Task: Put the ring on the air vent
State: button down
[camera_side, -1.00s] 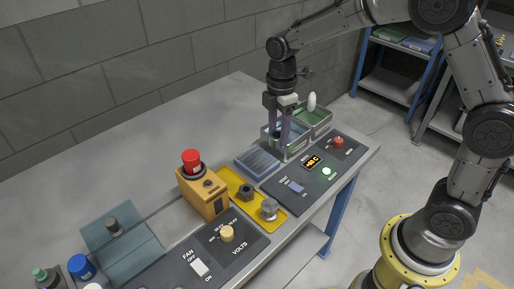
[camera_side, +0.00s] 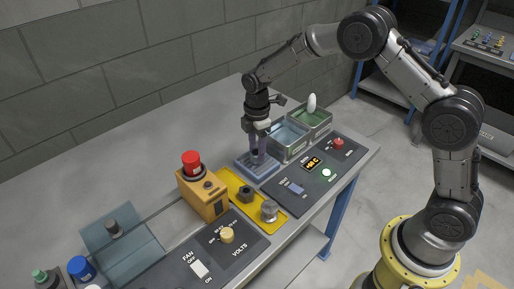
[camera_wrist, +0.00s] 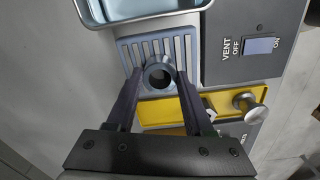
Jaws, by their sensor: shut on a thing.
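The air vent (camera_side: 268,169) is a blue-grey slatted plate set in the bench; it also shows in the wrist view (camera_wrist: 188,50). My gripper (camera_wrist: 158,80) is shut on a dark grey ring (camera_wrist: 159,64), with one finger on each side of it. In the wrist view the ring appears over the front part of the vent slats, close to the yellow plate. In the side view my gripper (camera_side: 258,161) points down over the vent and the fingers largely hide the ring. I cannot tell whether the ring touches the slats.
Right behind the vent stand a blue-lined tray (camera_side: 289,138) and a green-lined tray (camera_side: 311,120) holding a white egg-shaped thing (camera_side: 311,102). A yellow plate (camera_side: 238,187) with a dark nut and a metal knob lies in front. An orange box with a red button (camera_side: 191,162) is at left.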

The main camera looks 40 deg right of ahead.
jog(key=shift+f, duration=0.1)
jog(key=shift+c, duration=1.4)
grip_release()
jog(key=s+d+r+m+t, duration=0.1)
jog(key=s+r+m, duration=0.15)
jog(key=r, duration=0.75)
jog(key=s+r+m, duration=0.1)
jog(key=s+r, duration=0.2)
jog(key=r, duration=0.6)
jog(key=s+d+r+m+t, duration=0.15)
jog(key=s+r+m, duration=0.35)
jog(key=s, duration=0.6)
jog(key=s+f+m+t, duration=0.2)
jog(key=s+m, duration=0.4)
jog(key=s, duration=0.9)
jog(key=shift+d+f+m+t, duration=0.3)
jog(key=shift+d+m+t, duration=0.05)
jog(key=shift+t, duration=0.2)
